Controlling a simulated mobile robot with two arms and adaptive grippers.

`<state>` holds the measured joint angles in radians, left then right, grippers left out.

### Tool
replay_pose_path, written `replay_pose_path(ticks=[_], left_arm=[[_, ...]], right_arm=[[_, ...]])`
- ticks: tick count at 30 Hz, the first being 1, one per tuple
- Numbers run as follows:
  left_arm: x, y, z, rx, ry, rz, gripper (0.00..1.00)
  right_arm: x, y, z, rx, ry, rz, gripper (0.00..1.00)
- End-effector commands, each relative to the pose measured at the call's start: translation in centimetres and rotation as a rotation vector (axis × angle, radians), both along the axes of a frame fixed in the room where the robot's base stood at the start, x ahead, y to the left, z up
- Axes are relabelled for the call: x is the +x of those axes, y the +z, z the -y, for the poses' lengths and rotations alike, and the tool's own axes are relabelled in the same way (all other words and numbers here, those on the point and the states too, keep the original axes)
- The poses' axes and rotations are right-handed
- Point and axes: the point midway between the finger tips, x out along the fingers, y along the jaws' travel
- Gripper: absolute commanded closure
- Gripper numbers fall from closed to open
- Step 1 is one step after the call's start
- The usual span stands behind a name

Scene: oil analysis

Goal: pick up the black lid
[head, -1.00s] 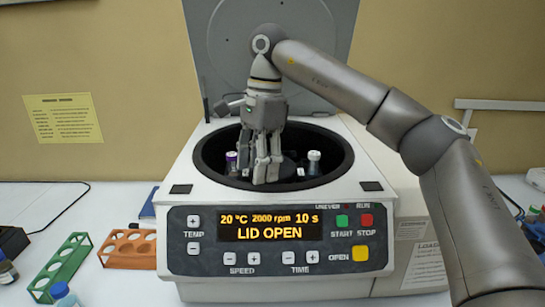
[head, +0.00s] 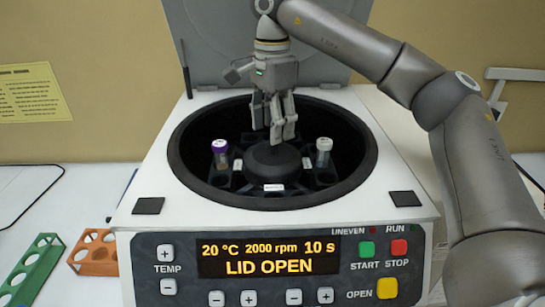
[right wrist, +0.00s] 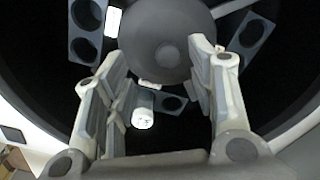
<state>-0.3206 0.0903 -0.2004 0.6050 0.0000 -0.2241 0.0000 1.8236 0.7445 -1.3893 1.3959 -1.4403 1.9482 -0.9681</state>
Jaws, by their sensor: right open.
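A black dome-shaped round piece (head: 268,165) sits in the middle of the centrifuge rotor. It is the only black lid-like thing I see, and I cannot tell if it is a separate lid. It also shows at the top of the right wrist view (right wrist: 165,38). My right gripper (head: 282,138) is open and points down, with its fingertips over this dome in the head view. In the right wrist view, its fingers stand apart with nothing between them held. My left gripper is not in view.
The centrifuge (head: 155,180) is open, its grey cover (head: 200,45) raised behind my arm. A purple-capped tube (head: 220,153) and a white-capped tube (head: 324,151) stand in rotor slots. Orange (head: 97,255) and green (head: 33,270) racks lie at left. The bowl rim surrounds the gripper.

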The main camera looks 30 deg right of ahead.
Motion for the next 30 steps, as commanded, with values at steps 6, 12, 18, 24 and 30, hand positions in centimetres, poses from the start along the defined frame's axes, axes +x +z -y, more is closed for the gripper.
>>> replay_pose_path(ticks=[6,12,18,24,30], left_arm=[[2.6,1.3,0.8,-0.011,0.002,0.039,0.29],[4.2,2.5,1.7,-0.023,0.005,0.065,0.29],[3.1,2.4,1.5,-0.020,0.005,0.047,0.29],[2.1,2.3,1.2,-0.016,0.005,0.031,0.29],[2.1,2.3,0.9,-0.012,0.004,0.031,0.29]], right_arm=[[0.3,-1.7,0.3,0.000,-0.001,-0.004,0.49],[0.7,-4.7,0.5,0.000,0.000,-0.003,0.49],[0.8,-5.6,0.4,0.000,0.000,0.000,0.49],[0.8,-5.6,0.4,0.001,0.000,0.000,0.58],[0.8,-5.6,0.4,0.001,0.000,0.000,0.83]])
